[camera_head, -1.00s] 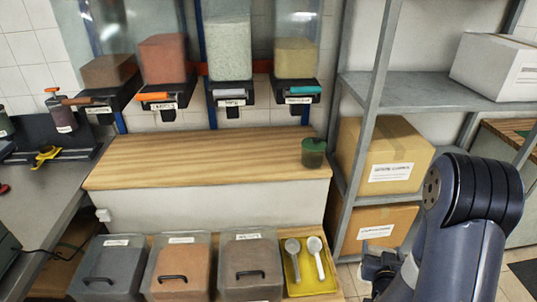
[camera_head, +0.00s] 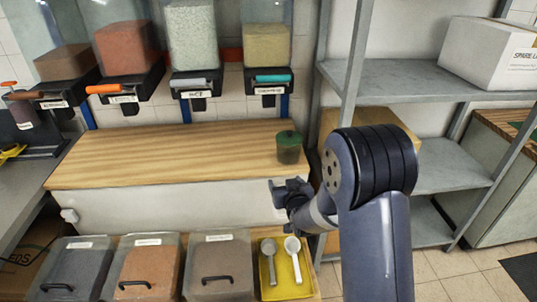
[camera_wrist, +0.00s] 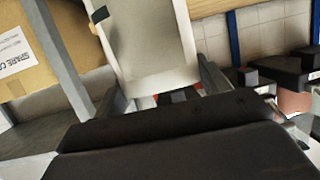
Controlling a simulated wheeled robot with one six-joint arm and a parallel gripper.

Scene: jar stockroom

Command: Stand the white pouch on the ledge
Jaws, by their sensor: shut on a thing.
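My gripper (camera_wrist: 160,92) is shut on the white pouch (camera_wrist: 155,45), which fills the space between the two fingers in the wrist view. The pouch is pale with a small dark mark near its left edge, and its far end runs out of the frame. In the head view my gripper (camera_head: 288,193) is in front of the ledge's white face, near its right end. I cannot make out the pouch there. The ledge (camera_head: 160,155) has a wooden top, mostly bare.
A dark green lidded jar (camera_head: 288,150) stands at the ledge's right end. Several dispensers hang above the ledge. Below are lidded bins and a yellow tray (camera_head: 268,291) with two scoops. A grey shelf rack (camera_head: 400,78) with boxes stands to the right.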

